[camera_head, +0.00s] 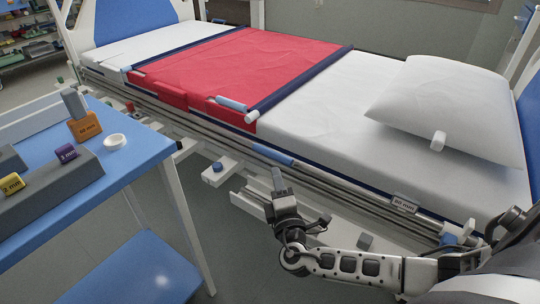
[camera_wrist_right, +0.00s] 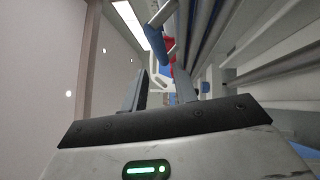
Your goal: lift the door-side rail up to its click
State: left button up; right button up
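The rail (camera_head: 345,189) is a set of grey bars lying low along the near side of the bed, below mattress level. A blue grip (camera_head: 272,155) sits on its upper bar. My right gripper (camera_head: 278,178) points upward just below and in front of the grip, apart from it. In the right wrist view its two fingers (camera_wrist_right: 160,90) stand apart with nothing between them. A blue grip part (camera_wrist_right: 157,40) shows ahead, beyond the fingertips. My left gripper is not in view.
The bed (camera_head: 330,95) carries a red sheet (camera_head: 230,60) and a white pillow (camera_head: 445,105). A blue table (camera_head: 120,165) at the left holds an orange block (camera_head: 84,127), a purple block (camera_head: 66,153) and a white cup (camera_head: 115,141). Floor shows between table and bed.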

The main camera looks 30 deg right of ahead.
aim_at(270, 154)
jog(key=b+x, duration=0.1)
jog(key=x, duration=0.8)
jog(key=shift+w, duration=0.3)
grip_shut()
